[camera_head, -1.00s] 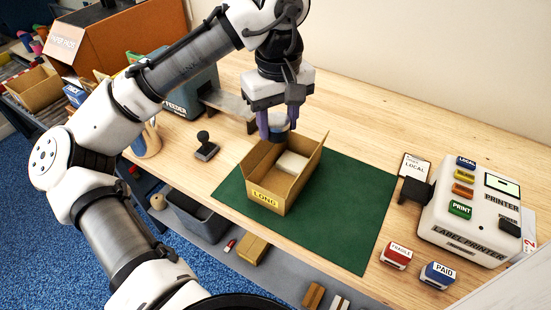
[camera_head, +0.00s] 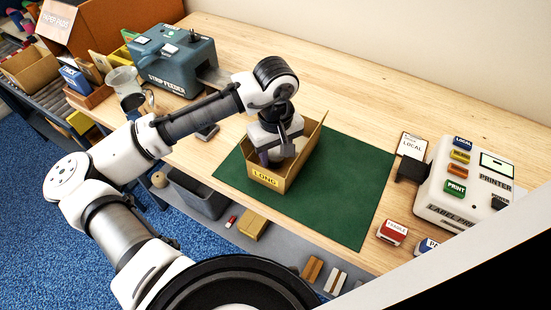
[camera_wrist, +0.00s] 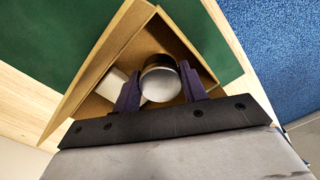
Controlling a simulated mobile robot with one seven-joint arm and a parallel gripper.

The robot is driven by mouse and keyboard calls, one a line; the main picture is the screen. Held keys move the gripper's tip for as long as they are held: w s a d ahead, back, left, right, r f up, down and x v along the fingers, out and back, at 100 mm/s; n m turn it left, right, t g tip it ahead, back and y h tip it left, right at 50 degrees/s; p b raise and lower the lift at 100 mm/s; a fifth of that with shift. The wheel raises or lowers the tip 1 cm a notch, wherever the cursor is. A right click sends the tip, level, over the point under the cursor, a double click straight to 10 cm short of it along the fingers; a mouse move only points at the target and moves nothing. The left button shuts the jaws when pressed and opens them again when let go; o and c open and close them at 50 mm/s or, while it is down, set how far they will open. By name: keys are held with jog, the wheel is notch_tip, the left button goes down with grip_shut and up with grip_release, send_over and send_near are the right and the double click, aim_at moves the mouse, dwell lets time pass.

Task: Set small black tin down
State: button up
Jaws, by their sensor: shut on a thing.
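The small tin (camera_wrist: 160,82) shows in the wrist view as a round body with a pale grey top and a dark side. My gripper (camera_wrist: 160,92) is shut on it, one purple finger on each side. In the head view my gripper (camera_head: 272,158) is down in the open carton labelled LONG (camera_head: 268,178), and the tin is hidden there. A white block or packet (camera_wrist: 112,86) lies in the carton beside the tin. Whether the tin touches the carton floor I cannot tell.
The carton stands on a green mat (camera_head: 345,190), whose right part is clear. The label printer (camera_head: 465,185) and a FRAGILE stamp (camera_head: 392,232) are at the right. The strip feeder (camera_head: 172,60) is at the back left. A grey bin (camera_head: 198,195) is below the bench edge.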

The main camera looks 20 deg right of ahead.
jog(key=shift+f, duration=1.85)
jog(key=shift+f, duration=0.2)
jog(key=o, duration=0.7)
notch_tip(320, 180, up, 12)
jog(key=shift+r+b, duration=0.25)
jog(key=shift+b, duration=0.75)
